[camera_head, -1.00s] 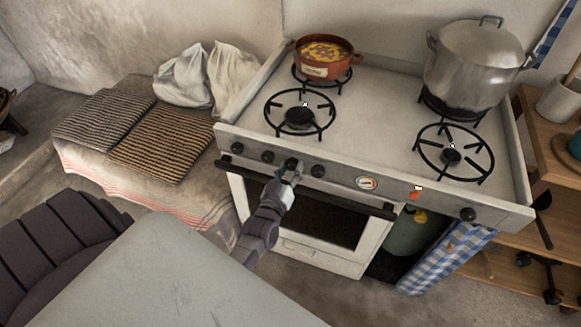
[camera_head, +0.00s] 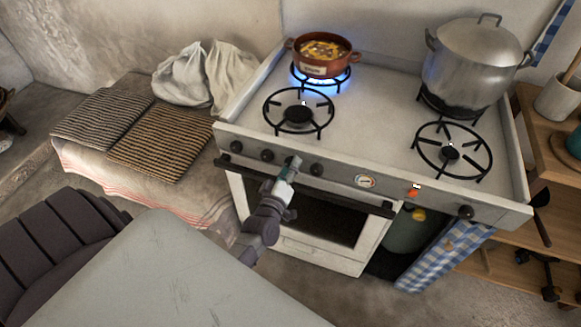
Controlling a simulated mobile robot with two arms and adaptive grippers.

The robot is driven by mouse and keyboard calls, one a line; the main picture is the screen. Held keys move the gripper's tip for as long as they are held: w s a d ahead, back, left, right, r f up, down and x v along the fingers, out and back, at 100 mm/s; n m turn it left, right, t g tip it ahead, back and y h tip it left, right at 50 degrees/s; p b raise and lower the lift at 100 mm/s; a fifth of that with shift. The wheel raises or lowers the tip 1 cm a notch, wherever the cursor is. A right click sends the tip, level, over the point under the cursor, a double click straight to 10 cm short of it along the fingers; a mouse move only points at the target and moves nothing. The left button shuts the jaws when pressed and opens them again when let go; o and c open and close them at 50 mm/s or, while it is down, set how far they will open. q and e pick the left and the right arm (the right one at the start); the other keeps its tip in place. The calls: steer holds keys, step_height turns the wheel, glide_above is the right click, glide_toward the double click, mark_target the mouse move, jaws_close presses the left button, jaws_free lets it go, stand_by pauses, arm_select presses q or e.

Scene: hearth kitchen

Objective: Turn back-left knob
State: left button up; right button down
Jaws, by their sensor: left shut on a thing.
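The stove (camera_head: 390,90) has a front panel with a row of dark knobs. My left gripper (camera_head: 292,165) is at the third knob from the left and shut on it; the gripper mostly hides that knob. The first knob (camera_head: 236,147), second knob (camera_head: 267,156) and fourth knob (camera_head: 316,170) are free. A blue flame (camera_head: 338,87) burns on the back-left burner, under a red-brown pot (camera_head: 324,56) of soup. The front-left burner (camera_head: 299,113) shows no flame. My right gripper is not in view.
A large lidded metal pot (camera_head: 472,68) stands at the back right. The front-right burner (camera_head: 452,150) is empty. An oven handle (camera_head: 345,200) runs below the knobs. A bench with striped cushions (camera_head: 160,142) and white sacks (camera_head: 205,75) is at the left.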

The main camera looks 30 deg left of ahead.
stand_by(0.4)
arm_select(q)
steer(key=o, duration=1.1)
steer(key=shift+o, duration=0.2)
steer(key=v, duration=1.2)
steer(key=shift+f, duration=0.2)
